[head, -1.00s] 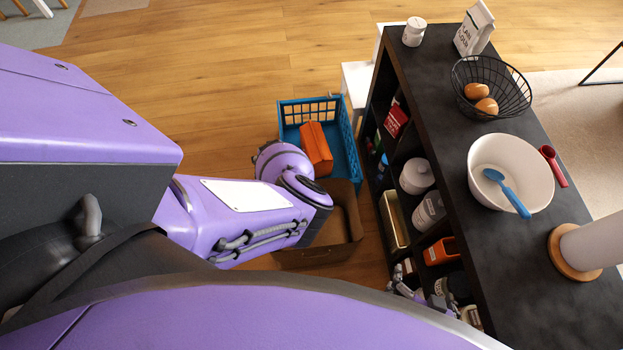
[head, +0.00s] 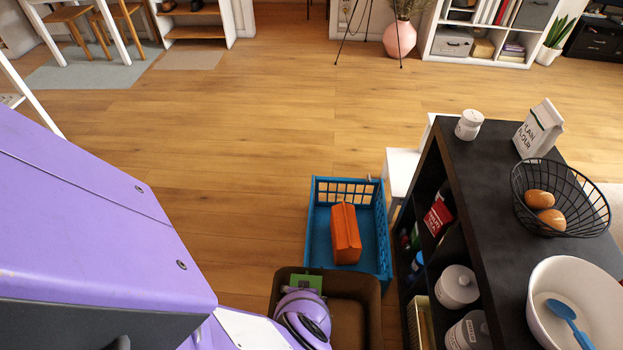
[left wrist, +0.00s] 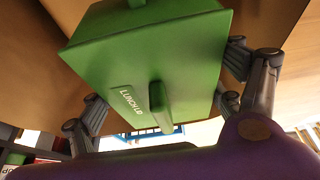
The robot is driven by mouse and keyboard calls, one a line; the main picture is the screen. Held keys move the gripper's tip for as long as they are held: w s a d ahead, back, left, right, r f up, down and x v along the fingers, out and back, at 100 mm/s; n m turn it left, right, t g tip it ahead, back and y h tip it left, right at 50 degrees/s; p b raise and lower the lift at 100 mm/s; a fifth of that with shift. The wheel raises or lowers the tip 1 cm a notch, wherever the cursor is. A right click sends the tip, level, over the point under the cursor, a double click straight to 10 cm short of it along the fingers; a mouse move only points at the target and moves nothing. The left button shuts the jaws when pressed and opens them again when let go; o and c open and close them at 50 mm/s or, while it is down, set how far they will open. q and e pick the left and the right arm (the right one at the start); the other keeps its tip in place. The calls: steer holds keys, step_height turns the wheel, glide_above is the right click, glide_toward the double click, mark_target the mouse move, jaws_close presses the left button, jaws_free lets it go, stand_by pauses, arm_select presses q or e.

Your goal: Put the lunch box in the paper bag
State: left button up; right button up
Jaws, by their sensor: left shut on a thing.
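The green lunch box (left wrist: 150,70), with white lettering and a handle-like bar, fills the middle of the left wrist view. My left gripper (left wrist: 165,88) is shut on it, with fingers on both sides. In the head view a small part of the green lunch box (head: 307,282) shows beyond my purple wrist, over the left part of the open brown paper bag (head: 372,300). Brown walls also show around the box in the left wrist view. How deep the box sits in the bag cannot be told. My wrist hides the fingers in the head view. My right gripper is out of view.
A blue crate (head: 318,235) holding an orange box (head: 345,234) stands just beyond the bag. A dark shelf (head: 490,190) stands close on the right, with a white bowl (head: 590,290), a wire basket and a flour bag on top. Open floor lies beyond and left.

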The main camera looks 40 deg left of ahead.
arm_select(q)
step_height(320, 180, down, 14)
steer(key=b, duration=1)
steer(key=shift+s+r, duration=0.1)
steer(key=shift+w, duration=0.2)
steer(key=o, duration=1.1)
steer(key=shift+f+b, duration=0.2)
steer(key=shift+b, duration=0.1)
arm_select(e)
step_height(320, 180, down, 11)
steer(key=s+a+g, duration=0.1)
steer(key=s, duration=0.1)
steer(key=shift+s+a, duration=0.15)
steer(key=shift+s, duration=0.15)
